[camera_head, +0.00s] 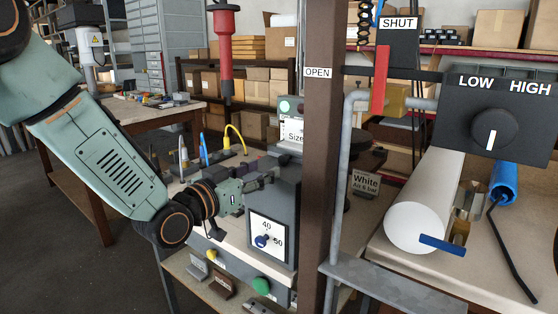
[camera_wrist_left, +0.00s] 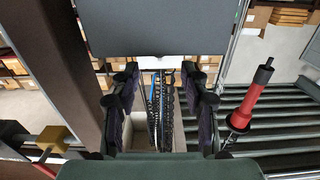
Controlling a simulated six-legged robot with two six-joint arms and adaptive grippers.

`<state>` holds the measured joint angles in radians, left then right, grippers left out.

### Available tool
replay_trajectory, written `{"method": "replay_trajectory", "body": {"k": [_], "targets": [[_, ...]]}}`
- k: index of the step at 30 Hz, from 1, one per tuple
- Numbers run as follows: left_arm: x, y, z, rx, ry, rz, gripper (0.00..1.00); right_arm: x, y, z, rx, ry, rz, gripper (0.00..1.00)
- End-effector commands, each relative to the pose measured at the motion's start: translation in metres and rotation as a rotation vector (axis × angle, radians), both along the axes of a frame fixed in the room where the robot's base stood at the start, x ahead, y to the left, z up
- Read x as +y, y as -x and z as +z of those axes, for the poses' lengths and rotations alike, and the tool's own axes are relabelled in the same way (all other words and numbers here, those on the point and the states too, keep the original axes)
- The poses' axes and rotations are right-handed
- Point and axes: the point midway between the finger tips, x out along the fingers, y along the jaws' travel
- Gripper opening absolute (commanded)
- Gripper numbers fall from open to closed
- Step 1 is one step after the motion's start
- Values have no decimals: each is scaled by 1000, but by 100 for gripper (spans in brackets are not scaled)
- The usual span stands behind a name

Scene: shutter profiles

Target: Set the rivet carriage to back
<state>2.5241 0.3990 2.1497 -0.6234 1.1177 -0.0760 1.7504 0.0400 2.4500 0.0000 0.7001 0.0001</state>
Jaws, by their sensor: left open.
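My left gripper (camera_head: 262,180) reaches in from the left, just above a dark grey housing (camera_head: 288,208) with a dial plate (camera_head: 267,240) marked 40 and 50 and a blue knob. In the left wrist view the two dark fingers of my left gripper (camera_wrist_left: 162,105) stand apart, with nothing held between them. Beyond the gap are dark ribbed lines and a blue line (camera_wrist_left: 156,100). A dark grey panel (camera_wrist_left: 165,25) fills the top of that view. No part is labelled as the rivet carriage, and I cannot tell which one it is. My right gripper does not show.
A brown post (camera_head: 322,150) marked OPEN stands right of the gripper. A red-handled tool (camera_head: 225,50) hangs above; a red handle (camera_wrist_left: 248,105) shows at the right in the wrist view. A LOW/HIGH switch box (camera_head: 495,115) and a white roll (camera_head: 415,226) are at the right.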

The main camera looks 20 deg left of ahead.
Motion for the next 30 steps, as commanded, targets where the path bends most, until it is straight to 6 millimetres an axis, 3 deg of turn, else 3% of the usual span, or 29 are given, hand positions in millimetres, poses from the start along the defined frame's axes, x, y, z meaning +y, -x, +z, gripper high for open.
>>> {"method": "replay_trajectory", "body": {"k": [15, 27, 30], "targets": [[-27, -62, -2, 1, -3, -3, 46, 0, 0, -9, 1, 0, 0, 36], [-26, -70, -1, 2, 0, -2, 46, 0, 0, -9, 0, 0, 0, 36], [-26, -70, -1, 2, 0, -2, 37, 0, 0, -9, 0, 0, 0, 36]]}}
